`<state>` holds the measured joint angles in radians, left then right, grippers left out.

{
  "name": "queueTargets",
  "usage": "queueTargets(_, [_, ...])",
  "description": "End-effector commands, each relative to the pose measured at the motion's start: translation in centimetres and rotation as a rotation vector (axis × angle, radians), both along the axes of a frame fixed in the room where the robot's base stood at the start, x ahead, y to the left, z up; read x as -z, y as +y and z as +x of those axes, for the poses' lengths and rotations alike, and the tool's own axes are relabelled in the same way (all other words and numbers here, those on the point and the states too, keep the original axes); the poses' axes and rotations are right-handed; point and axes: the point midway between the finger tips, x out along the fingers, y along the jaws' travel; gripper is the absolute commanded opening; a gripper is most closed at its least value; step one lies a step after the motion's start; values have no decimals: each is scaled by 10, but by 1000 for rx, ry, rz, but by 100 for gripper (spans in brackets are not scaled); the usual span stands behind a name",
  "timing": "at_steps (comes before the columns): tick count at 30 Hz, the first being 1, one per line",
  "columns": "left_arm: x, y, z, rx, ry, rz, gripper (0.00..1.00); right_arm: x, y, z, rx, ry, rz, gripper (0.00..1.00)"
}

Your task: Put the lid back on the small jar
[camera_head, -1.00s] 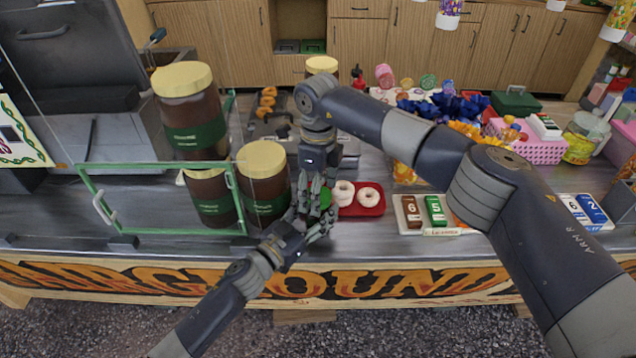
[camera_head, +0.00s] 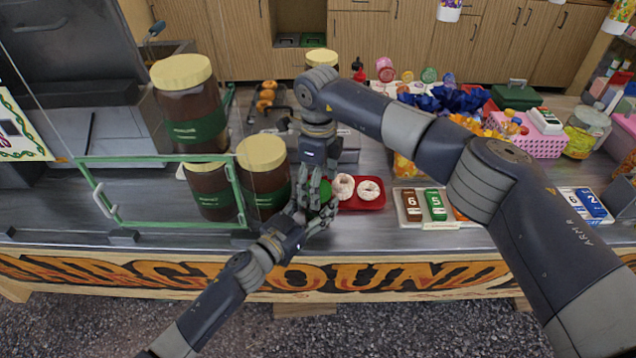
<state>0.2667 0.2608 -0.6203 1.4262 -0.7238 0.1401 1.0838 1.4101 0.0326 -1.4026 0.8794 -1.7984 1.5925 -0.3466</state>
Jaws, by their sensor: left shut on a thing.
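My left gripper (camera_head: 314,212) comes up from the lower left at the counter's front and is shut on a small green thing (camera_head: 325,190), mostly hidden by the fingers. I cannot tell whether this is the small jar or its lid. My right gripper (camera_head: 316,186) points down just above the left one, with its fingers close around the same spot. Whether it holds anything is hidden. No loose lid shows clearly. Larger brown jars with green labels and cream lids stand to the left: a tall one (camera_head: 190,108) and a shorter one (camera_head: 262,178).
A red tray (camera_head: 371,204) with white doughnuts is just right of the grippers. A green-framed glass guard (camera_head: 160,159) stands left. Number tiles (camera_head: 436,206) and a pink basket (camera_head: 540,146) are further right. Bare counter shows at the front left.

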Motion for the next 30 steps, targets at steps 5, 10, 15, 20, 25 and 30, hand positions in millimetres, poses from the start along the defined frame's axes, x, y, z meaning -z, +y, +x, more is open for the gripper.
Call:
queueTargets(5, [0,0,0,0,-1,-1,0,-2,0,0,0,0,0,74])
queueTargets(10, [0,0,0,0,0,0,0,-21,0,1,0,-2,0,74])
queueTargets(15, [0,0,0,0,0,0,0,-57,0,1,0,-4,2,74])
queueTargets(20, [0,0,0,0,1,-1,0,-89,0,1,1,-2,0,74])
queueTargets(25, [0,0,0,0,1,-1,0,-112,0,1,0,-1,0,74])
queueTargets(30, [0,0,0,0,1,-1,0,-120,0,0,-1,1,1,74])
